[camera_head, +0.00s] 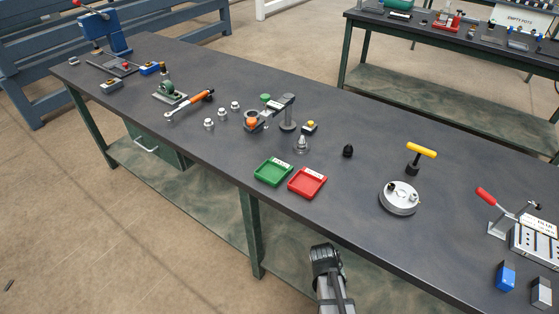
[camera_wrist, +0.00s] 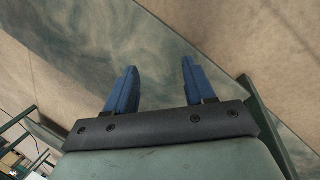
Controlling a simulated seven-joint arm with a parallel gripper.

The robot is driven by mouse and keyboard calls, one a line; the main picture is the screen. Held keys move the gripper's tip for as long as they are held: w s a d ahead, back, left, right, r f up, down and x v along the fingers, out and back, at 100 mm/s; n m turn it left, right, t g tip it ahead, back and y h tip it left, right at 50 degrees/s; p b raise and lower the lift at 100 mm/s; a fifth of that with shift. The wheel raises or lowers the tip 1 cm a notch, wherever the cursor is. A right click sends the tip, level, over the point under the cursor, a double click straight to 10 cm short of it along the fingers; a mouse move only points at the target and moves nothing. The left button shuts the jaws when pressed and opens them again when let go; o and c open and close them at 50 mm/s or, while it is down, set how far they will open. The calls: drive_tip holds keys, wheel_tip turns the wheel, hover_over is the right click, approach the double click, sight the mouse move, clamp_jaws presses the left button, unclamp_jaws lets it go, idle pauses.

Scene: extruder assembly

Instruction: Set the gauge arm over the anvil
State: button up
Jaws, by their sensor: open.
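The gauge stand is on the bench near the middle of the head view. An orange round part (camera_head: 251,121) and a green knob (camera_head: 265,98) sit close to the arm's left side. I cannot make out the anvil for certain at this size. My gripper (camera_wrist: 160,72) shows two blue fingers spread apart with nothing between them in the wrist view. My arm's dark end shows low in the head view, in front of the bench and well away from the stand.
Green tray (camera_head: 273,172) and red tray (camera_head: 307,182) lie in front of the stand. A round silver fixture (camera_head: 398,199) stands to the right.

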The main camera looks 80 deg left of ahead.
drive_tip(key=s+a+r+n+t+y, duration=0.1)
drive_tip(key=s+a+r+n+y, duration=0.1)
drive_tip(key=s+a+r, duration=0.7)
drive_tip(key=s+a+r+n+t+y, duration=0.1)
drive_tip(key=s+a+r+n+y, duration=0.2)
drive_tip(key=s, duration=0.9)
drive_tip(key=s+a+r+n+t, duration=0.1)
drive_tip(key=s+a+r+n, duration=0.1)
drive_tip(key=s+a+r, duration=0.7)
drive_tip(key=n+t+y, duration=0.3)
drive_tip(key=n+t, duration=0.8)
drive_tip(key=n, duration=0.5)
approach(252, 120)
drive_tip(key=x, duration=1)
drive_tip(key=shift+a, duration=0.1)
clamp_jaws()
